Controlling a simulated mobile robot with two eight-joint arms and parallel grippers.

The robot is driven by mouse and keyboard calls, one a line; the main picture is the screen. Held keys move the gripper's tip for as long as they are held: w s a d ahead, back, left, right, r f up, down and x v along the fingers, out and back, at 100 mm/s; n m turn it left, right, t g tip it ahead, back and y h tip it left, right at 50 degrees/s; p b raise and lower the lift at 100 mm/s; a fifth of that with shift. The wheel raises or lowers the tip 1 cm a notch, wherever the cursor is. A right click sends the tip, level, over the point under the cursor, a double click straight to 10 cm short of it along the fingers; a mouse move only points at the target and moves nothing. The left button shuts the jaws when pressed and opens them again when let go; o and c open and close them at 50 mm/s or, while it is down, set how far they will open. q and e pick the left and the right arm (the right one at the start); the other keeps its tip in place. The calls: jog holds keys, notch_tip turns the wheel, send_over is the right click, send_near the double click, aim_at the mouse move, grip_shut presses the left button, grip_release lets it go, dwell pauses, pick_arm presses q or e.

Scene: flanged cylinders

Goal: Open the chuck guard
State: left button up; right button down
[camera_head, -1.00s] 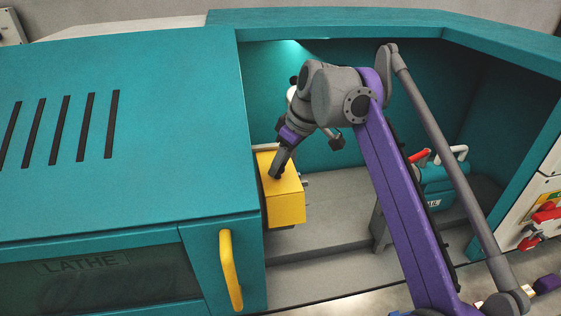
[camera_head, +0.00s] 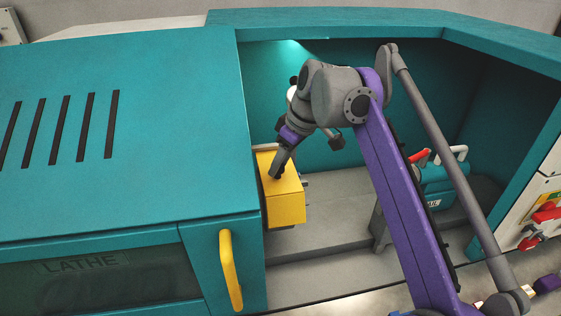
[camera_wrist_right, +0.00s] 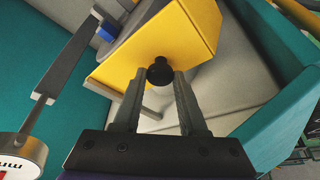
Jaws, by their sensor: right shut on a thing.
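The chuck guard is a yellow box-shaped cover (camera_head: 287,203) inside the lathe's open bay, just right of the teal sliding door. In the right wrist view the yellow guard (camera_wrist_right: 190,38) fills the upper middle, with a dark round knob (camera_wrist_right: 159,72) on it. My right gripper (camera_head: 275,176) reaches down onto the guard. In the wrist view its two fingers (camera_wrist_right: 162,80) are closed around the knob. The guard looks down over what is behind it; a grey and blue round part (camera_wrist_right: 120,30) shows past its edge. My left gripper is not in view.
The teal door (camera_head: 160,150) with a yellow handle (camera_head: 230,270) stands close left of the guard. A teal tailstock (camera_head: 436,190) with a red lever is at the right of the bay. The grey bed (camera_head: 335,205) between them is clear.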

aim_at(263, 180)
jog(key=a, duration=0.2)
jog(key=s+a+p, duration=0.1)
jog(key=a, duration=0.1)
jog(key=shift+a, duration=0.2)
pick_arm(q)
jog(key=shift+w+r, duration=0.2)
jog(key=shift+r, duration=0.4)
pick_arm(e)
jog(key=c, duration=0.5)
grip_release()
jog(key=shift+w+d, duration=0.1)
jog(key=shift+c, duration=0.2)
jog(key=shift+r, duration=0.1)
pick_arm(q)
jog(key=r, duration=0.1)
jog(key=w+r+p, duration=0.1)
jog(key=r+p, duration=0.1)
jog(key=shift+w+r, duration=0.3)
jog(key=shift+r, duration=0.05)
pick_arm(e)
jog(key=v, duration=1)
jog(key=shift+d+r, duration=0.2)
jog(key=shift+r, duration=0.1)
